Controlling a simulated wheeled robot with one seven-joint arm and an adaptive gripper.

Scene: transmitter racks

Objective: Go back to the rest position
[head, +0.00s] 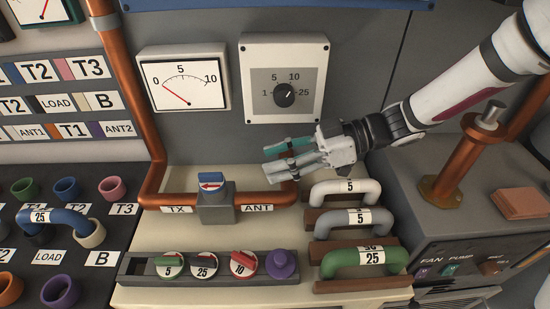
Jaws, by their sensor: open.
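My gripper (268,162) is open and empty. It hangs above the beige shelf (180,237), in front of the grey panel. My white arm comes in from the upper right. The fingers point left, and they pass in front of the right end of the copper pipe near the ANT label (257,208). The dial box with the black knob (284,94) is above and behind the fingers. No object shows between the fingers.
Three handled plugs, white (345,188), grey (352,219) and green (365,261), stand below right of my gripper. A copper post (462,153) rises at right. A switch block with a blue lever (211,181) sits left. Several round plugs fill a rack (140,266) in front.

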